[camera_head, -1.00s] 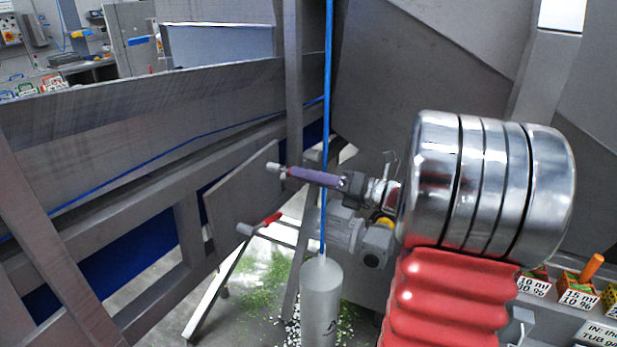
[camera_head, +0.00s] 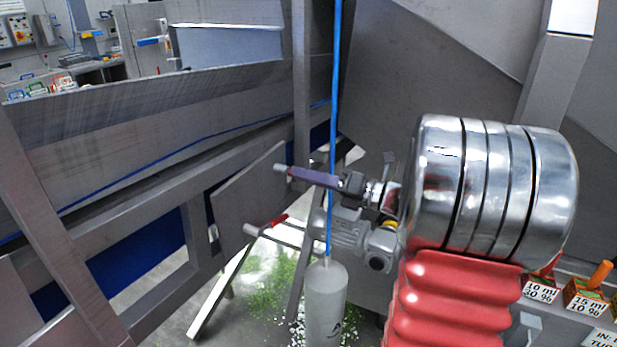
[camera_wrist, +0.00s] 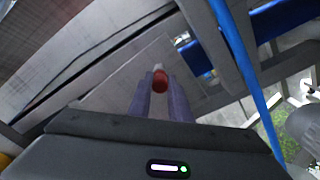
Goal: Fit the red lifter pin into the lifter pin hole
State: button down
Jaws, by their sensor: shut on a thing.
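My gripper (camera_head: 291,173) has long purple fingers and is shut on the red lifter pin (camera_wrist: 160,82). In the wrist view the pin's rounded red body shows between the fingertips (camera_wrist: 160,94), with a pale tip beyond it. In the head view the pin's pale end (camera_head: 280,168) sticks out to the left of the fingers, in front of a tilted grey panel (camera_head: 246,190). I cannot make out the lifter pin hole in either view. The pin appears to be held in the air, apart from the panel.
A grey bar with a red part (camera_head: 278,221) sits below my gripper. A blue hose (camera_head: 333,120) runs down close to the fingers to a grey cylinder (camera_head: 326,305). Grey beams (camera_head: 100,195) stand at left. Green scraps (camera_head: 270,285) lie on the floor.

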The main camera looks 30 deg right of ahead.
jog(key=shift+w+a, duration=0.1)
jog(key=shift+w, duration=0.1)
jog(key=c, duration=1.6)
grip_release()
jog(key=shift+o, duration=0.2)
jog(key=shift+s, duration=0.1)
jog(key=v, duration=1.3)
jog(key=shift+s, duration=0.3)
